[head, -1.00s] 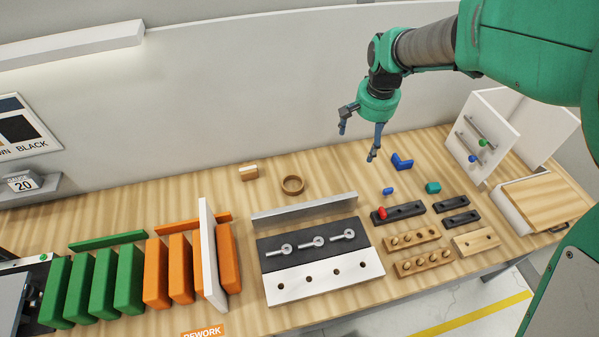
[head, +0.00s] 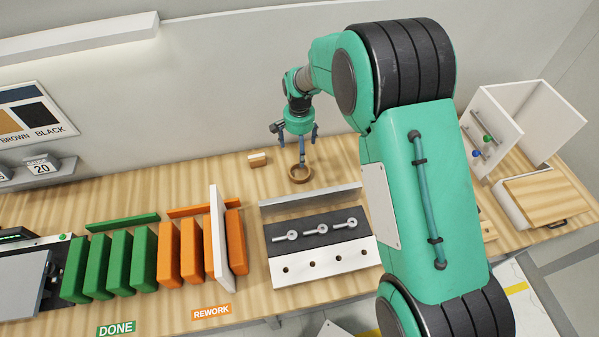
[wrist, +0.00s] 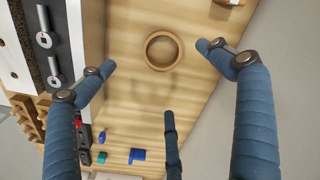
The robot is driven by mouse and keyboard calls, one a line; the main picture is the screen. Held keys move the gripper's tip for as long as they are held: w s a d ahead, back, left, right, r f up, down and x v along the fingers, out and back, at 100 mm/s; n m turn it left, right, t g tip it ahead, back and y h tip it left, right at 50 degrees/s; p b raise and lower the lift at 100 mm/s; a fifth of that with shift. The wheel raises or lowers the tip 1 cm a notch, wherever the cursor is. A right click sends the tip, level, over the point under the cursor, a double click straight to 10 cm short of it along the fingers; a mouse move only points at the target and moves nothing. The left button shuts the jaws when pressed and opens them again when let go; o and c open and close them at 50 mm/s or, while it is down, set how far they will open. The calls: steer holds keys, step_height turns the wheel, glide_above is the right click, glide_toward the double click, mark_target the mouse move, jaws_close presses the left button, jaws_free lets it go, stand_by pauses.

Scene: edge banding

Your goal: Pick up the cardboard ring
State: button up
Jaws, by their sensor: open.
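The cardboard ring (head: 300,174) is a brown open hoop lying flat on the wooden bench, behind the grey metal bar. In the wrist view the ring (wrist: 162,63) lies at the upper middle, on bare wood. My gripper (head: 300,144) is above the ring in the head view, with its blue fingers pointing down. In the wrist view my gripper (wrist: 155,90) has its fingers spread wide, with the ring seen between and beyond the fingertips. The gripper is open and empty. I cannot tell the exact height of the fingertips above the ring.
A small wood block (head: 257,159) lies left of the ring. The grey bar (head: 310,195) and the fixture with eye bolts (head: 318,231) stand in front. Green panels (head: 120,262) and orange panels (head: 172,250) stand at left. Blue parts (wrist: 137,155) show below in the wrist view.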

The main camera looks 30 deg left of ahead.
steer(key=shift+a+f, duration=0.1)
steer(key=shift+f, duration=0.05)
steer(key=shift+f+p, duration=0.4)
steer(key=shift+f, duration=3.9)
steer(key=shift+w+f+p, duration=0.1)
steer(key=shift+f+p, duration=0.45)
steer(key=shift+f, duration=2.05)
steer(key=c, duration=1)
